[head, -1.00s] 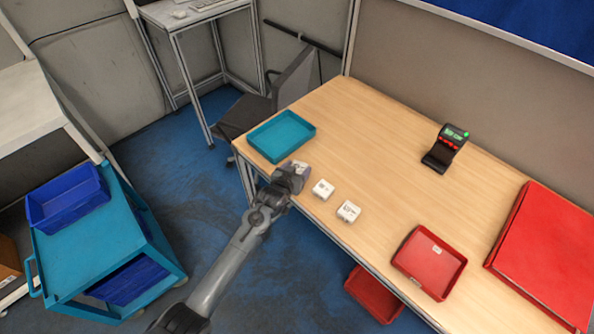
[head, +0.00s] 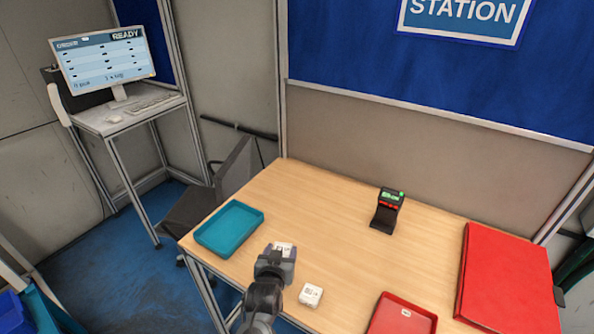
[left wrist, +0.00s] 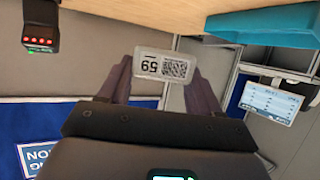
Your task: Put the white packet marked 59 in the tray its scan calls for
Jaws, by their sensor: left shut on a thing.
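My left gripper (head: 277,254) is shut on the white packet marked 59 (left wrist: 163,66), held between its two fingers with the printed code and number facing the wrist camera. In the head view the packet (head: 284,247) shows at the fingertips, over the table's front left part. The teal tray (head: 230,229) lies to the left of the gripper, and the red tray (head: 402,316) to the right, cut by the bottom edge. The black scanner (head: 387,211) with a lit green display stands further back, apart from the packet. My right gripper is not in view.
Another white packet (head: 311,295) lies on the wooden table (head: 330,220), just right of my left gripper. A large red box-like item (head: 505,275) sits at the table's right. A monitor (head: 103,60) showing READY stands at back left. The middle of the table is clear.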

